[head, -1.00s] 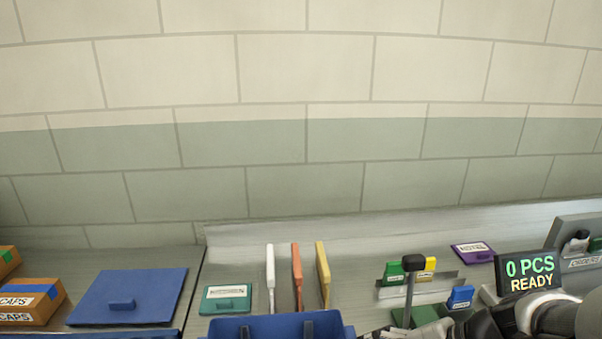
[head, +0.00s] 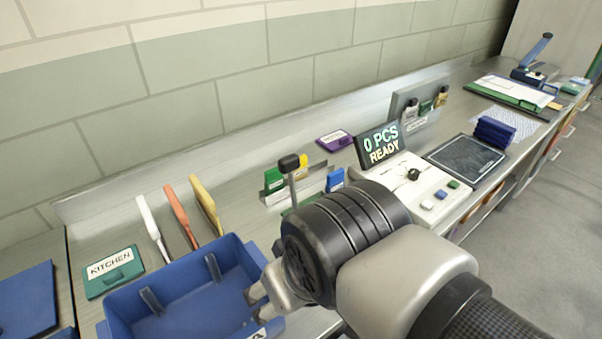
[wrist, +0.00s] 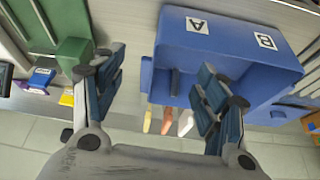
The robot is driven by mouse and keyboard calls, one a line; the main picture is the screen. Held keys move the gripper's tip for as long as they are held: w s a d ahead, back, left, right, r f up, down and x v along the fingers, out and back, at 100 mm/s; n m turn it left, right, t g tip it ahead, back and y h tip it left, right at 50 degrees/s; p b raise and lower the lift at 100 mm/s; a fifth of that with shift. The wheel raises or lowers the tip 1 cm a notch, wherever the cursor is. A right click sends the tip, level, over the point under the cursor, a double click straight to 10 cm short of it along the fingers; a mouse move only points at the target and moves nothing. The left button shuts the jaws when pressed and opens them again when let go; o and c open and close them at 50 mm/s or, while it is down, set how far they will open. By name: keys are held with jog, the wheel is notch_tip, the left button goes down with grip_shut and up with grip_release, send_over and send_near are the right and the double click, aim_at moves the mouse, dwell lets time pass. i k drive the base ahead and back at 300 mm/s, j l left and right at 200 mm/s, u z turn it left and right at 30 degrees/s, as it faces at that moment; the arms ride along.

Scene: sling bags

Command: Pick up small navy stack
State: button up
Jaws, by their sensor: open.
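In the head view my gripper (head: 258,292) is partly hidden behind my own wrist, beside the blue bin and well to the left of the navy stack.
A blue bin (head: 130,325) stands close to my gripper; its A and B labels show in the wrist view (wrist: 232,35). A display (head: 381,146) reads "0 PCS READY" behind a white counting unit (head: 440,180). A card rack (head: 300,185) and post (head: 291,185) stand between.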

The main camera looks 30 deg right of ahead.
aim_at(495, 133)
jog(key=z, duration=2.3)
jog(key=i+l+u, duration=0.25)
jog(key=i+l, duration=0.45)
jog(key=i, duration=0.3)
jog(key=i+l+u, duration=0.3)
jog(key=i+l, duration=0.6)
jog(key=i+l+u, duration=0.25)
jog(key=i+l, duration=0.65)
jog(key=l, duration=0.2)
